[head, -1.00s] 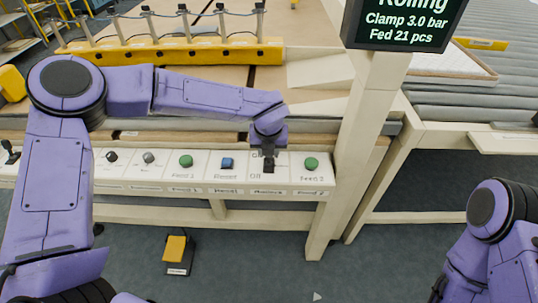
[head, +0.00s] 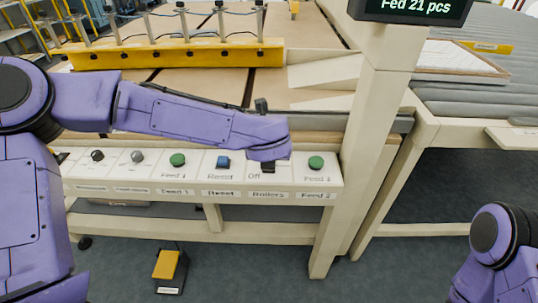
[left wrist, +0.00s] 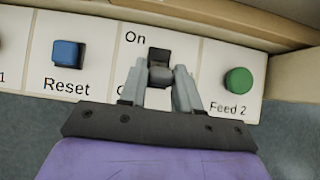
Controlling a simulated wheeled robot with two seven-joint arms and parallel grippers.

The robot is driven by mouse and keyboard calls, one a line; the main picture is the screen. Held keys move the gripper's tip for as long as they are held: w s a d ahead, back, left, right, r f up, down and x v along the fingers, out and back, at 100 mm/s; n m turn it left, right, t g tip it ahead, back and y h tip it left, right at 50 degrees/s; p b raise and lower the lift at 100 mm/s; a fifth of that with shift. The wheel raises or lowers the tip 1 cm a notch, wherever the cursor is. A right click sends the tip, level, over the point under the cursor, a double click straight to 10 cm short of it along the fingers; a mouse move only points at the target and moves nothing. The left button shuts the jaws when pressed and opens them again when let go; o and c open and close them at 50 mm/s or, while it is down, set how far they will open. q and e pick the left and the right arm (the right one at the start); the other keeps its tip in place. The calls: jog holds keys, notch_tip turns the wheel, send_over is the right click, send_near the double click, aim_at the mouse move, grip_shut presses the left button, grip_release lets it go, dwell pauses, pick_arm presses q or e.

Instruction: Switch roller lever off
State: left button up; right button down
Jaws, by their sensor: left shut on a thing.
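The roller lever is a small black lever (left wrist: 160,58) on a white panel square labelled "Rollers". In the left wrist view "On" is printed beside its far end, and a partly hidden label is nearer me. In the head view "Off" shows at the square's near left. My left gripper (left wrist: 160,84) is at the lever with a grey finger on each side, shut on it. In the head view my purple left wrist (head: 268,150) covers most of the lever. Its exact tilt is hard to tell. My right gripper is out of view.
The blue Reset button (head: 223,163) is left of the lever and the green Feed 2 button (head: 316,163) is right of it. Other knobs stand further left. A beige post (head: 368,130) rises close on the right. A yellow pedal (head: 170,265) is on the floor.

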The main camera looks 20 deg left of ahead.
pick_arm(q)
jog(key=o, duration=1)
jog(key=shift+c, duration=0.2)
jog(key=v, duration=1)
jog(key=shift+s+r, duration=0.2)
jog(key=shift+r, duration=0.05)
jog(key=shift+d+f, duration=0.1)
